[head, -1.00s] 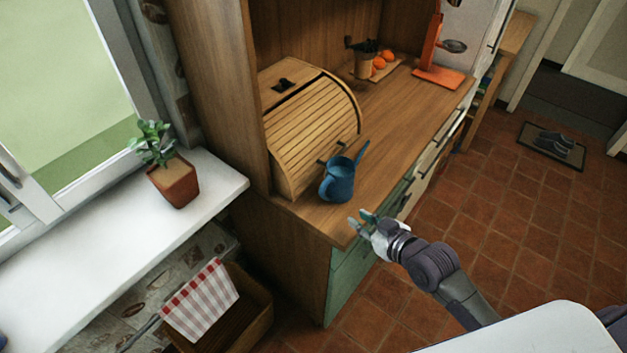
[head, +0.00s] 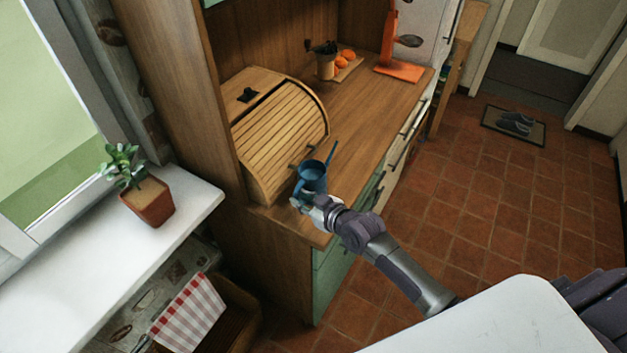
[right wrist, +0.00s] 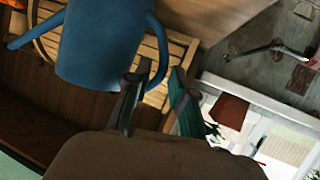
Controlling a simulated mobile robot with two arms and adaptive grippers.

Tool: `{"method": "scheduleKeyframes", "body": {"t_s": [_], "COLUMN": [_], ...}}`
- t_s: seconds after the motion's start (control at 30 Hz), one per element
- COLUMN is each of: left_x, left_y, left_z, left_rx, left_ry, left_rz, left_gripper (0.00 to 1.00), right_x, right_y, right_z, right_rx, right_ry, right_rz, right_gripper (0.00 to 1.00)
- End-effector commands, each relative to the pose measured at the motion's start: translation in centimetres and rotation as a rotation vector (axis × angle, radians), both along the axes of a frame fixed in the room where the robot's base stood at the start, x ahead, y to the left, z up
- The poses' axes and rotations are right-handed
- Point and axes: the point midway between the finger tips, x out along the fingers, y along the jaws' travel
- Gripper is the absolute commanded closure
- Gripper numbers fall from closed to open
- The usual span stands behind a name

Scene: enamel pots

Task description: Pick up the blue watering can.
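The blue watering can (head: 313,178) stands upright on the wooden counter, in front of the roll-top bread box. In the right wrist view the can (right wrist: 98,45) fills the upper left, with its handle curving down toward my fingers. My right gripper (head: 303,204) is at the near side of the can, by its handle. In the right wrist view the right gripper's fingers (right wrist: 160,75) are apart, with the lower part of the handle close to or between the tips. I cannot tell whether they touch it. My left gripper is not in view.
The bread box (head: 280,135) stands right behind the can. A potted plant (head: 148,200) sits on the white sill at left. The counter right of the can is clear.

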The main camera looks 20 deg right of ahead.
Motion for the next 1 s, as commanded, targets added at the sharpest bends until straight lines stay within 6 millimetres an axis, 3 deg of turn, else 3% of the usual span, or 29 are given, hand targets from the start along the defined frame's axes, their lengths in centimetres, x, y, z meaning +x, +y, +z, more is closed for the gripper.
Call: {"method": "scheduleKeyframes", "body": {"t_s": [0.2,0.47,0.63,1.0], "left_x": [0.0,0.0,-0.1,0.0], "left_y": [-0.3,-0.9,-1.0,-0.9], "left_z": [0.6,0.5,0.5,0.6], "left_rx": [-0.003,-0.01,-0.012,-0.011], "left_ry": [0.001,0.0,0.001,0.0], "left_rz": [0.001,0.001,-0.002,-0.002], "left_gripper": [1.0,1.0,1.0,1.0], "right_x": [2.1,2.3,2.3,2.4], "right_y": [0.9,0.9,0.9,0.9], "right_z": [-0.8,-1.0,-1.0,-0.8], "right_rx": [0.001,0.0,0.0,0.0], "right_ry": [-0.001,-0.001,0.0,-0.006], "right_rz": [0.0,0.0,0.0,-0.001], "right_gripper": [0.77,0.77,1.0,1.0]}}
